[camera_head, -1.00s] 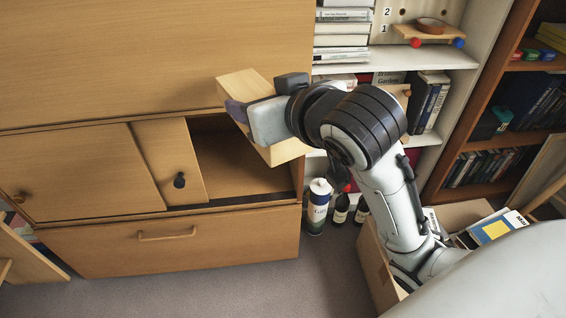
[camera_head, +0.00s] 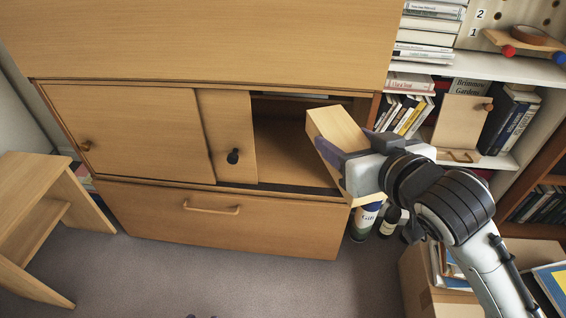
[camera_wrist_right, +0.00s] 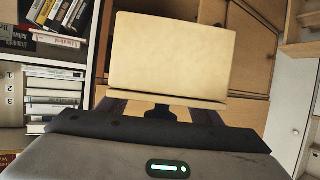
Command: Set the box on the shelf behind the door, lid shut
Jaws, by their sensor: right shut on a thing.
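My right gripper (camera_head: 345,172) is shut on a light wooden box (camera_head: 338,128), held in front of the right end of the cabinet opening. In the right wrist view the box (camera_wrist_right: 172,60) fills the upper middle, and a thin gap line runs along its near edge. I cannot tell whether its lid is fully shut. The cabinet has a sliding door with a dark knob (camera_head: 228,135) and another door panel with a wooden knob (camera_head: 135,130). The shelf (camera_head: 290,150) behind the doors is open on the right side and looks empty where visible. My left gripper is not in view.
A closed drawer (camera_head: 260,228) lies below the opening. A wooden stool or small table (camera_head: 30,185) stands at left. A white bookcase (camera_head: 500,66) with books is at right. Bottles (camera_head: 388,221) and a cardboard box (camera_head: 415,275) stand on the floor near my right arm.

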